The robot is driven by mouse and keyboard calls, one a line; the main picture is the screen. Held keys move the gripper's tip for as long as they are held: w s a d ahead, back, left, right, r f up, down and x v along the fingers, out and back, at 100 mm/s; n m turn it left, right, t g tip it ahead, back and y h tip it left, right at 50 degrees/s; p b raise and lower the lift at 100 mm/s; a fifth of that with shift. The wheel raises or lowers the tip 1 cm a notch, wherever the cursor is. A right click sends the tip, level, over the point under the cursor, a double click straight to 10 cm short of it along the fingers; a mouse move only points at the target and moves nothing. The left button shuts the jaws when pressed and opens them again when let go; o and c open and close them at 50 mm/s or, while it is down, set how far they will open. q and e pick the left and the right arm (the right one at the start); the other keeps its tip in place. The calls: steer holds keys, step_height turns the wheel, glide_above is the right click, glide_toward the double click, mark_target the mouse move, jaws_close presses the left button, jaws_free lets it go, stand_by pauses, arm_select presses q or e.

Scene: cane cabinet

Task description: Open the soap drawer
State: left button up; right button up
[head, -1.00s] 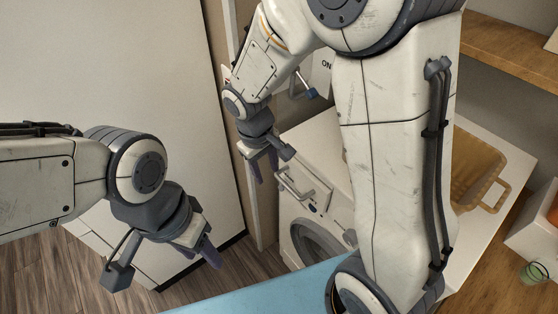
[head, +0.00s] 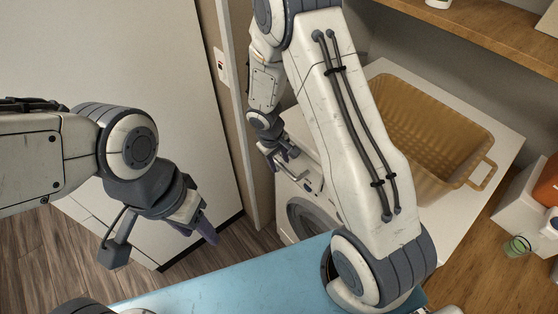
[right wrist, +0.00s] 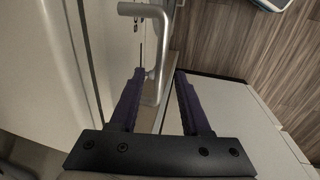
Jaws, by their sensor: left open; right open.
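The white washing machine (head: 289,206) stands beyond the blue surface in the head view, with its round door (head: 309,218) low on the front. The soap drawer is at its upper front, mostly hidden by my right arm. My right gripper (head: 279,161) is also small in the head view. My left gripper (head: 201,225) is open and empty, away from the machine.
A tan basket (head: 435,120) sits on the machine's white top, right of my right arm. A wooden shelf (head: 480,40) runs above it. A white tall panel (head: 120,60) stands at left. A blue surface (head: 235,280) lies in front.

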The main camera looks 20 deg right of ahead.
steer(key=shift+f, duration=0.1)
jaws_close()
stand_by(1.4)
